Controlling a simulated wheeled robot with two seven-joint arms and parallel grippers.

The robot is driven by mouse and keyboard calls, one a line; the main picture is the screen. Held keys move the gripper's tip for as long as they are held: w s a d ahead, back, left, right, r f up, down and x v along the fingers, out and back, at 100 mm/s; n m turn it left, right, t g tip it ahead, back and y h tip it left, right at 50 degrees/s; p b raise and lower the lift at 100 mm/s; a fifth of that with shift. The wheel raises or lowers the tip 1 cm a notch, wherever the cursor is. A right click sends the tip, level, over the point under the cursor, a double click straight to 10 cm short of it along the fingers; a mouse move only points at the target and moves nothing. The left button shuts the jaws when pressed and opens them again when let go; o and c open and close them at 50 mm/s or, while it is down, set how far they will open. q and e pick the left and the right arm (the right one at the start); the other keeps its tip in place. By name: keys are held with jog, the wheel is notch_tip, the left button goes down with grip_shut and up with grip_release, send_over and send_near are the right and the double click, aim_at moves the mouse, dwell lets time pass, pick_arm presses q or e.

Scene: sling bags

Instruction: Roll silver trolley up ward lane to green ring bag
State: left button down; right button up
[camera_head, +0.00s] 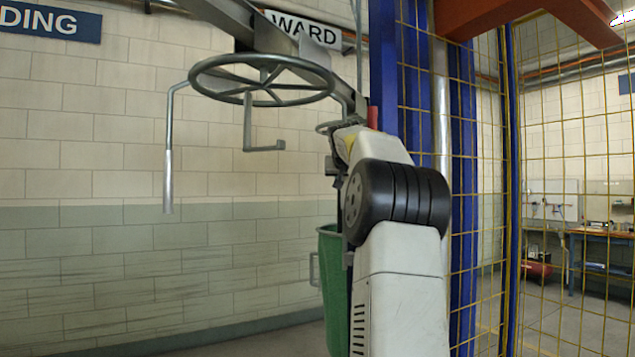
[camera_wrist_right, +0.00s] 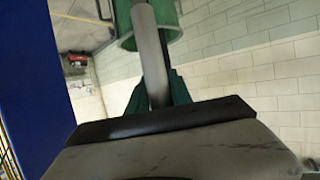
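A grey metal wheel-like frame (camera_head: 262,80) with spokes hangs under the overhead rail. A crank-shaped rod with a pale handle (camera_head: 168,180) hangs at its left, and a bent hook (camera_head: 263,148) hangs below. I cannot tell for sure that this is the silver trolley. My left gripper is out of view.
An overhead rail (camera_head: 290,38) runs above the wheel frame. A blue post (camera_head: 384,70) and yellow mesh fence (camera_head: 560,150) stand close at right.

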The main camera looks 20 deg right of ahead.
jog(key=shift+o, duration=1.1)
jog(key=v, duration=0.7)
jog(key=shift+s+a+r, duration=0.15)
jog(key=shift+s+r, duration=0.05)
jog(key=shift+s, duration=0.1)
